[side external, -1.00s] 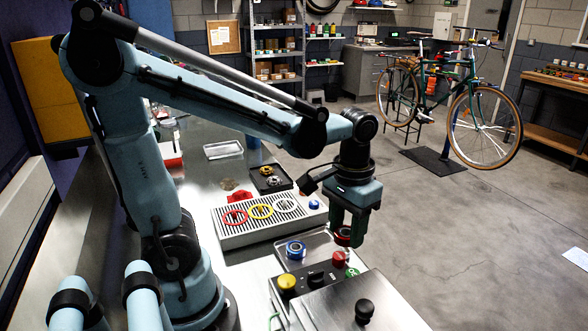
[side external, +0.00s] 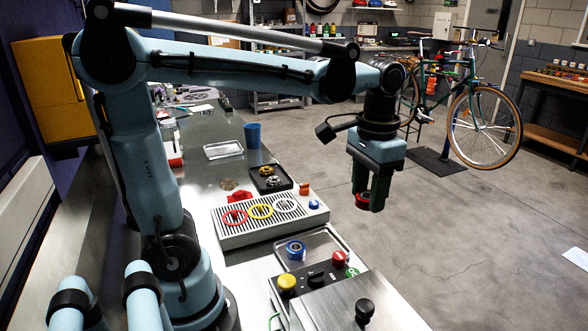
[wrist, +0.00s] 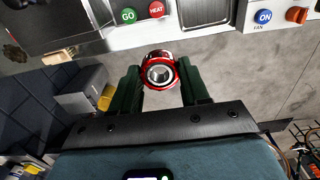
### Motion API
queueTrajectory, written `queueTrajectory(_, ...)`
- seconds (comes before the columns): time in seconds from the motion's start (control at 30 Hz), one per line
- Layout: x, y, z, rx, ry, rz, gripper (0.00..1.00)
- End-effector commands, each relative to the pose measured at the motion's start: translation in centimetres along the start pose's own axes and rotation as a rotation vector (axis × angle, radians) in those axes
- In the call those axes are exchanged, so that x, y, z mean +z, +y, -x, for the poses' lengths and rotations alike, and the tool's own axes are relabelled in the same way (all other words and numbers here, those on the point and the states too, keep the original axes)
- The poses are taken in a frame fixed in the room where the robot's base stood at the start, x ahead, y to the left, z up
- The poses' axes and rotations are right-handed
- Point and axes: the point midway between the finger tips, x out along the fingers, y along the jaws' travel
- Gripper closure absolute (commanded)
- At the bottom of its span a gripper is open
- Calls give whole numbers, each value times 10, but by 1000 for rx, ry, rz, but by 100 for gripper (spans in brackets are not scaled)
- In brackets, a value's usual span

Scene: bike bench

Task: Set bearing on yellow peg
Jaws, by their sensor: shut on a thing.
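My gripper (side external: 369,198) is shut on a red-rimmed bearing (side external: 362,201) and holds it in the air, to the right of the slatted rack. In the wrist view the bearing (wrist: 160,73) shows its metal inner ring and dark bore between the two green fingers. The slatted grey rack (side external: 236,236) carries a red ring (side external: 235,217), a yellow ring (side external: 261,212) and a white ring (side external: 286,206) in a row. The peg at the yellow ring is too small to make out clearly.
A blue-rimmed bearing (side external: 296,250) lies in a metal tray (side external: 322,241) in front of the rack. A black tray (side external: 270,178) and blue cup (side external: 253,135) stand behind the rack.

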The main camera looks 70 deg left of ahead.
Motion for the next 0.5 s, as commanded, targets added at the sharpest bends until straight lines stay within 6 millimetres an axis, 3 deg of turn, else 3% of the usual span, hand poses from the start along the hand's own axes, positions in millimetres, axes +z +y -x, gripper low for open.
queueTrajectory(0.17, 2, -18, -4, 0, 0, 52, 85)
queueTrajectory(0.37, 14, -79, -18, 0, 0, 226, 85)
queueTrajectory(0.5, 34, -126, -30, 0, 0, 371, 85)
